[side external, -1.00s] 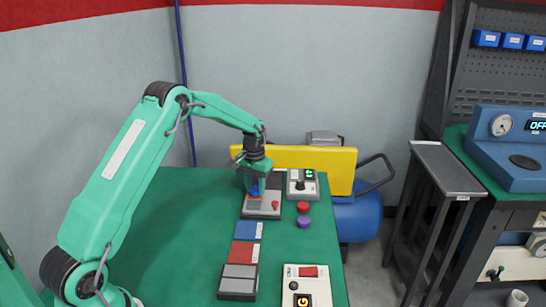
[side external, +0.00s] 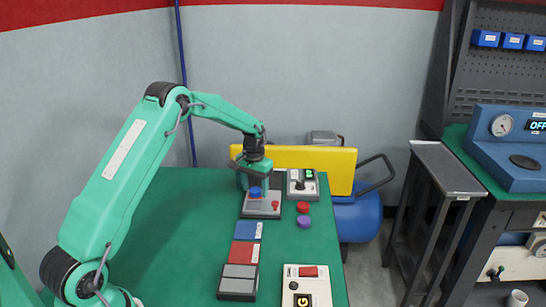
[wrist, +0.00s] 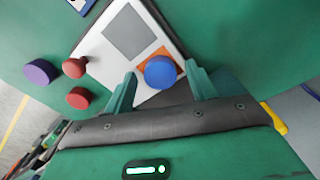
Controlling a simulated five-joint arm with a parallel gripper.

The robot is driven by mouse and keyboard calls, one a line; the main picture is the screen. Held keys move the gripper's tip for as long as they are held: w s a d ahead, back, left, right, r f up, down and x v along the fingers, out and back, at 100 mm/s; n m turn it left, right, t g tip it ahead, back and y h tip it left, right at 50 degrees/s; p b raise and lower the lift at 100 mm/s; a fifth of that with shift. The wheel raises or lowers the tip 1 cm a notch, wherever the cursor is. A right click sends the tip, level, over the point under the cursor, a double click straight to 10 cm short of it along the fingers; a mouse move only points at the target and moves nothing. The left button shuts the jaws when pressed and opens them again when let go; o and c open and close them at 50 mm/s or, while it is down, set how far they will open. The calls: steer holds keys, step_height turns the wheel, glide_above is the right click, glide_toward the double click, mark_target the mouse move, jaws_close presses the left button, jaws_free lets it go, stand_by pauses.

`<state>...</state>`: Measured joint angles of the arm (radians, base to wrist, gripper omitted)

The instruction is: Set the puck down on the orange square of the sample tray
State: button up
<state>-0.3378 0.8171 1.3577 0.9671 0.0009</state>
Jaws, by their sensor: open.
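The sample tray (wrist: 118,48) has a white face with a grey square and an orange square (wrist: 147,52); it also shows in the side view (side external: 262,213). The blue puck (wrist: 160,73) is over the orange square, with orange showing past its edge. It appears to rest there, though its underside is hidden. The puck also shows in the side view (side external: 254,192), under my gripper (side external: 256,184). In the wrist view my gripper (wrist: 160,80) is open, its fingers on either side of the puck with gaps between.
A red knob (wrist: 76,66) stands at the tray's edge. A loose red puck (side external: 303,207) and a purple puck (side external: 303,222) lie to the right. A switch box (side external: 303,184) stands behind. Blue, red and grey blocks (side external: 243,254) lie in front. The left tabletop is clear.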

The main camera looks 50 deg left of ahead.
mark_target(255, 190)
step_height(255, 190, up, 12)
stand_by(0.6)
steer(key=shift+r, duration=0.1)
stand_by(0.4)
steer(key=s+d+r+m+t, duration=0.2)
steer(key=s+d+r+t, duration=0.1)
steer(key=s+d+r, duration=0.9)
steer(key=s+d+f+m+t, duration=0.1)
steer(key=s+d, duration=0.2)
steer(key=s, duration=0.6)
steer(key=s+d+f+t, duration=0.1)
steer(key=s+d, duration=0.2)
steer(key=s, duration=0.6)
steer(key=shift+s+d+f+m+t, duration=0.2)
steer(key=shift+s+d+m+t, duration=0.1)
steer(key=shift+s+d+m, duration=0.1)
